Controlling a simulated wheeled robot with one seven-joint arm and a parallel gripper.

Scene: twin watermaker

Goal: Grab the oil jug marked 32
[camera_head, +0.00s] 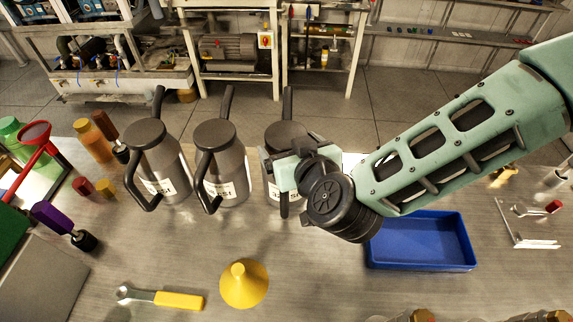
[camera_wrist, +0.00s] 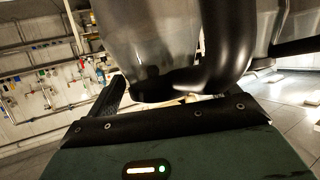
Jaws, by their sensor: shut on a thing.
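Three grey metal oil jugs with dark lids, spouts and black handles stand in a row on the bench: a left jug (camera_head: 158,160), a middle jug (camera_head: 221,160) and a right jug (camera_head: 284,135). Each has a white label; I cannot read the numbers surely, and my gripper partly covers the right one's label. My gripper (camera_head: 285,176) is at the right jug, shut on its black handle. In the wrist view the jug's grey body (camera_wrist: 150,40) and thick black handle (camera_wrist: 230,45) fill the top, close against the gripper. The jug looks upright; I cannot tell whether it is lifted.
A blue tray (camera_head: 420,263) lies right of my gripper. A yellow funnel (camera_head: 244,284) and a yellow-handled wrench (camera_head: 165,298) lie in front. Bottles and a purple-handled tool (camera_head: 60,222) are at the left. The bench middle is mostly clear.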

